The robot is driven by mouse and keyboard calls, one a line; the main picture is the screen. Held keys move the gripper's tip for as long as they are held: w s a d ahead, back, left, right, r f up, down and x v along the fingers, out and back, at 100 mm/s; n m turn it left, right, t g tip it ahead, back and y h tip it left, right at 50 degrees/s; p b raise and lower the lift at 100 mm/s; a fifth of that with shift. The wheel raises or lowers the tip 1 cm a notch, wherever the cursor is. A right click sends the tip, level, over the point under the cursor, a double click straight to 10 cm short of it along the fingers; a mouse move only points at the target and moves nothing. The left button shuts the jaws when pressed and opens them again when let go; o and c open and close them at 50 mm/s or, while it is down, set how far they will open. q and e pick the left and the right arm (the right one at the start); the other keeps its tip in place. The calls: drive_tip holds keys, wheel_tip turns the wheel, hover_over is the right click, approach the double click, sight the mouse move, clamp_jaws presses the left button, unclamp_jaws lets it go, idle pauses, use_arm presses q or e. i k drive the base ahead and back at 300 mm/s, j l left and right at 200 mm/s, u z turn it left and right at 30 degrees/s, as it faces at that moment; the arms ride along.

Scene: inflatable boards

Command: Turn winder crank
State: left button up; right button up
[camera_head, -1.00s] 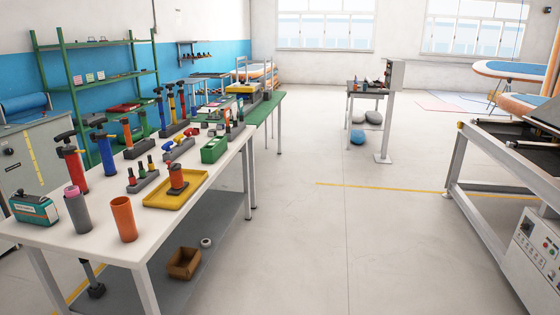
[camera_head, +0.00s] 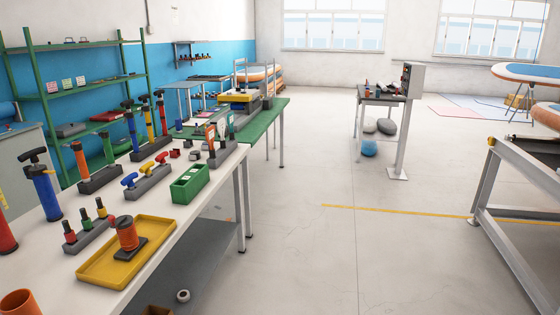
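I cannot make out a winder crank in this view. At the right edge is a grey metal machine frame (camera_head: 485,178) with a dark top, also cut off. I cannot tell whether either one bears the crank. Neither of my grippers is in view.
A white workbench (camera_head: 62,236) with pumps, a yellow tray (camera_head: 103,270) and a green box (camera_head: 190,183) fills the left. A green table (camera_head: 270,122) adjoins it. A small stand (camera_head: 383,94) is farther back. The middle floor (camera_head: 300,235) is clear.

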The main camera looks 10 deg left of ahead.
sight(111, 219)
drive_tip(key=i+j+u, duration=0.15)
drive_tip(key=i+u, duration=0.2)
drive_tip(key=i, duration=0.3)
drive_tip(key=i+u, duration=0.4)
drive_tip(key=i, duration=0.2)
drive_tip(key=i+j+u, duration=0.1)
drive_tip(key=i+j, duration=0.15)
drive_tip(key=i, duration=0.25)
